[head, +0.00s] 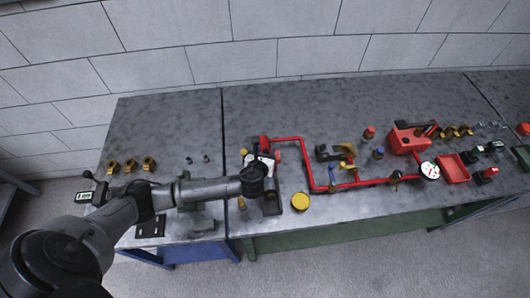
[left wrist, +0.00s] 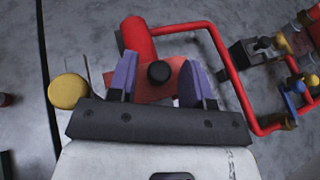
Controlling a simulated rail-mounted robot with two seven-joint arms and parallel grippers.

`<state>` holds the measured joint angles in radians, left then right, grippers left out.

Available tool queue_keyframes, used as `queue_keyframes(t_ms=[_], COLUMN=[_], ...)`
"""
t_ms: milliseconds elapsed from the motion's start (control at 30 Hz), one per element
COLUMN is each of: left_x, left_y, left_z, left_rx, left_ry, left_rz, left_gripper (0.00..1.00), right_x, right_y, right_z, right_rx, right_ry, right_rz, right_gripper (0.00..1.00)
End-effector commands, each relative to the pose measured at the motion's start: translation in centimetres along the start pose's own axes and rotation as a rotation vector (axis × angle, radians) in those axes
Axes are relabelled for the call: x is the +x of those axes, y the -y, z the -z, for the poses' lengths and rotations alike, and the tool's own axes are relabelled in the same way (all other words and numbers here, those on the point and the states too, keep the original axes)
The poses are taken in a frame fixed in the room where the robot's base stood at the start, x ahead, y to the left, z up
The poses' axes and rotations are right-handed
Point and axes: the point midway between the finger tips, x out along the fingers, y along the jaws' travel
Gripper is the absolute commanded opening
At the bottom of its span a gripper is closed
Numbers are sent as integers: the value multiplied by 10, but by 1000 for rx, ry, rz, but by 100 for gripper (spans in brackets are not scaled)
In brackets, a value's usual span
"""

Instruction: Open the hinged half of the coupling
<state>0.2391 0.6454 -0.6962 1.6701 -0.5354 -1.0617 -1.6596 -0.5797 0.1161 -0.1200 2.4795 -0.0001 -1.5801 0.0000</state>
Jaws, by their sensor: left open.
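My left gripper (head: 262,163) is over the left end of the red pipework in the head view, and its arm hides much of what lies below. In the left wrist view the purple fingers of the left gripper (left wrist: 158,76) are open and apart. A black round knob (left wrist: 160,73) on a red flat part (left wrist: 146,90) shows between them, with a red cylinder (left wrist: 138,40) just beyond. I cannot tell whether the fingers touch the red part. Which part is the coupling's hinged half is not clear. My right gripper is not in view.
Red pipe (head: 312,165) runs right to a white-faced gauge (head: 429,170). A yellow disc (head: 300,202) lies near the bench's front edge. Several brass fittings (head: 130,166) stand at the left. A red toolbox (head: 405,140) and red tray (head: 453,172) are at the right. The back of the bench is clear.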

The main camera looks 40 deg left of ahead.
Motion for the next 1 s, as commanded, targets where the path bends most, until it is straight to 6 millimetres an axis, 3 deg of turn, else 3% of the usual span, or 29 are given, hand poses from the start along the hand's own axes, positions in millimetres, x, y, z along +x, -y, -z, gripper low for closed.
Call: queue_keyframes(t_ms=[133,600,1000], left_x=[0,0,-2], left_y=[0,0,1], left_z=[0,0,-4], left_rx=[0,0,18], left_ry=[0,0,-7], left_rz=[0,0,-8], left_gripper=[45,0,0], right_x=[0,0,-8], right_y=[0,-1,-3], right_z=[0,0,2], right_rx=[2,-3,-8], right_ry=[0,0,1], right_rz=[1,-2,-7], right_gripper=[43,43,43])
